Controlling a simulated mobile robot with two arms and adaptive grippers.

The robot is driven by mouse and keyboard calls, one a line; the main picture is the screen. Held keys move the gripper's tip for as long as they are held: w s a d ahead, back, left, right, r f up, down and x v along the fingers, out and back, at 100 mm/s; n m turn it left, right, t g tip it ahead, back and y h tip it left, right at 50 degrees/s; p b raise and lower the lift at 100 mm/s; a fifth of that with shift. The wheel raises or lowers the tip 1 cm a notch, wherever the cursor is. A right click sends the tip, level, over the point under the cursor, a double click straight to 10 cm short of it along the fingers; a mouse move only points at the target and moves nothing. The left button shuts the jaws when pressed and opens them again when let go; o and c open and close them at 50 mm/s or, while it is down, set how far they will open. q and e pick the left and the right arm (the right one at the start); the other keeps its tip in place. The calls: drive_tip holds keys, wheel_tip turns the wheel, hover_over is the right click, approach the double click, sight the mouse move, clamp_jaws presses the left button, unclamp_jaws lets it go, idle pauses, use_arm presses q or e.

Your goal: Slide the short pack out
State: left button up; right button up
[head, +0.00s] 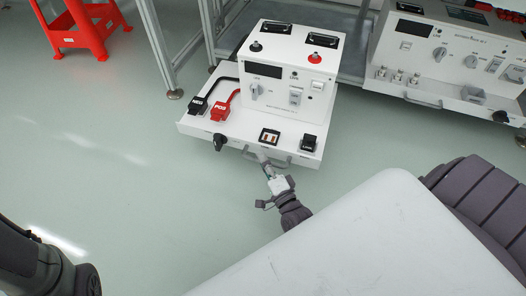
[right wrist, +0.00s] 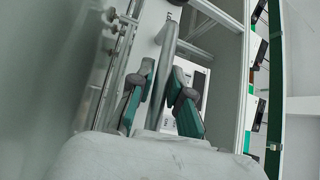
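A white drawer-like tray (head: 247,137) carries a white control unit (head: 279,99) in the head view. A grey handle bar (head: 250,155) runs along its front edge. I cannot tell which part is called the short pack. My right gripper (head: 268,167) is at this handle. In the right wrist view my right gripper (right wrist: 164,82) has its two teal-padded fingers apart, one on each side of the grey handle bar (right wrist: 167,60), with narrow gaps showing. My left gripper is not in view; only a dark part of my arm shows at lower left.
On the tray lie a black clip (head: 198,104), a red clip (head: 221,110), a small slotted module (head: 269,136) and a black block (head: 308,143). A second white unit (head: 450,50) stands at right. A red stool (head: 85,25) is at upper left. The floor in front is clear.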

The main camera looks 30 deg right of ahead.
drive_tip(key=shift+o, duration=1.3)
